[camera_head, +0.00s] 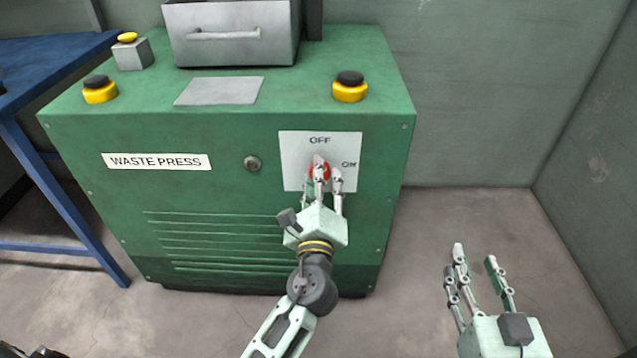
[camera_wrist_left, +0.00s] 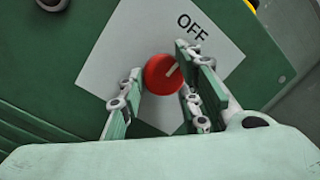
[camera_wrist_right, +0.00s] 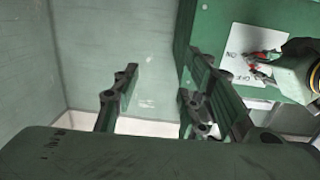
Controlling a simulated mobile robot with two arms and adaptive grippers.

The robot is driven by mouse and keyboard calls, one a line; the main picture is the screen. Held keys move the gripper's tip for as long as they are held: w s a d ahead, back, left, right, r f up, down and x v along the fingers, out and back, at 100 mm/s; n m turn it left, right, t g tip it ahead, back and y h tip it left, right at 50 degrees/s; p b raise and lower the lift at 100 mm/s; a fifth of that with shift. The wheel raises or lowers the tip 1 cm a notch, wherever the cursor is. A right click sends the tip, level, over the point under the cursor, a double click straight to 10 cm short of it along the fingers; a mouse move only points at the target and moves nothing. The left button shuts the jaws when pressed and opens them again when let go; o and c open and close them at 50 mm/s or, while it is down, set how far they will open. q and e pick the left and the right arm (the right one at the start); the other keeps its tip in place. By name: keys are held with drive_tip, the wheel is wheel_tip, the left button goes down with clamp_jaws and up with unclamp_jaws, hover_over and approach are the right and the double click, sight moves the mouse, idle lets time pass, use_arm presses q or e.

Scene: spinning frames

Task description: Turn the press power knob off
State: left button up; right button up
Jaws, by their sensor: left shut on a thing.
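The press power knob (camera_head: 316,163) is red and round, on a white plate (camera_head: 293,160) marked OFF above and ON at the right, on the green press front. My left gripper (camera_head: 325,172) is at the knob and partly covers it in the head view. My right gripper (camera_head: 475,262) is open and empty, right of the press, above the floor.
The green waste press (camera_head: 230,140) has yellow and black buttons (camera_head: 349,87) and a grey drawer-like box (camera_head: 235,35) on top. A small keyhole-like fitting (camera_head: 252,162) is left of the plate. A blue table (camera_head: 60,50) stands at the left. Floor at the right is clear, before grey walls.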

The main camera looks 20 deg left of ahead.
use_arm(q)
drive_tip(key=shift+a+f+n, duration=0.1)
drive_tip(key=shift+a+n, duration=0.2)
use_arm(e)
drive_tip(key=shift+w+a+r+t, duration=0.1)
drive_tip(key=shift+r+t, duration=0.3)
drive_tip(key=shift+r, duration=0.3)
use_arm(q)
drive_tip(key=o, duration=0.9)
drive_tip(key=shift+c, duration=0.2)
drive_tip(key=shift+o, duration=1)
use_arm(e)
drive_tip(key=shift+a+y, duration=0.15)
drive_tip(key=shift+y, duration=0.15)
use_arm(q)
drive_tip(key=v, duration=1.2)
